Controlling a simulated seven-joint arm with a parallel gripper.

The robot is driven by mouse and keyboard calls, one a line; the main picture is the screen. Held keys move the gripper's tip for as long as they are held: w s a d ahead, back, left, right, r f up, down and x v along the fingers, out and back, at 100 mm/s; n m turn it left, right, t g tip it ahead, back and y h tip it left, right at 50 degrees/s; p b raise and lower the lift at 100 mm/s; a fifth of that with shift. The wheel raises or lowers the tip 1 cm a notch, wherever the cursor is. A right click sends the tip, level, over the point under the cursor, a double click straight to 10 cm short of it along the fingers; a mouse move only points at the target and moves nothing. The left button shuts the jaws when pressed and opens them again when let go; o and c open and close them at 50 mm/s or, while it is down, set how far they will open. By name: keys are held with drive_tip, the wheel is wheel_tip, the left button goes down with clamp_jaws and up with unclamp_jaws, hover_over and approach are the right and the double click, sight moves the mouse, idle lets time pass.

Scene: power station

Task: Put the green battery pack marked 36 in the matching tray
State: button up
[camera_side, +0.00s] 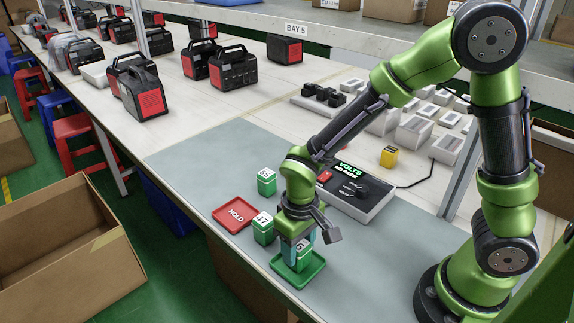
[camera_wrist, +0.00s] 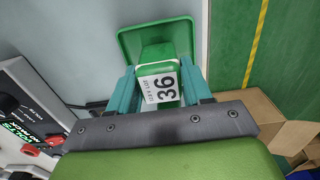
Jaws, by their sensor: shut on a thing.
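The green battery pack marked 36 (camera_wrist: 160,82) is between the two teal fingers of my gripper (camera_wrist: 158,70) in the wrist view, its white label facing the camera. My gripper (camera_side: 301,254) is shut on it. The pack (camera_side: 304,263) is partly hidden by the fingers in the side view. It is low over or inside a green tray (camera_side: 287,283) at the front of the mat. The tray also shows behind the pack in the wrist view (camera_wrist: 128,42). I cannot tell whether the pack touches the tray floor.
A green pack marked 17 (camera_side: 263,230) stands close beside my gripper, near a red HOLD tray (camera_side: 230,222). Another green pack (camera_side: 266,183) stands farther back. A tester (camera_side: 360,202) reading "VOLTS NO PACK" and a yellow pack (camera_side: 389,157) are to the right. The left mat is clear.

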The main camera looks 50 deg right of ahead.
drive_tip(key=shift+f, duration=0.15)
drive_tip(key=o, duration=1.3)
wheel_tip(320, 180, up, 12)
drive_tip(key=shift+s+d+r+m+t+y, duration=0.35)
drive_tip(key=shift+s+d+r+m+t, duration=0.3)
drive_tip(key=shift+s+d+r+t, duration=0.75)
drive_tip(key=shift+s+d+r+m+t+y, duration=0.3)
drive_tip(key=shift+s+d+r+m+t, duration=0.55)
drive_tip(key=shift+d+r, duration=0.9)
drive_tip(key=shift+s+d+r+m+t+y, duration=0.35)
drive_tip(key=shift+s+d+r+m+t, duration=0.15)
drive_tip(key=shift+s+d+r+t, duration=1)
drive_tip(key=shift+w+d+f, duration=0.15)
drive_tip(key=shift+w+d, duration=0.05)
drive_tip(key=shift+w, duration=0.15)
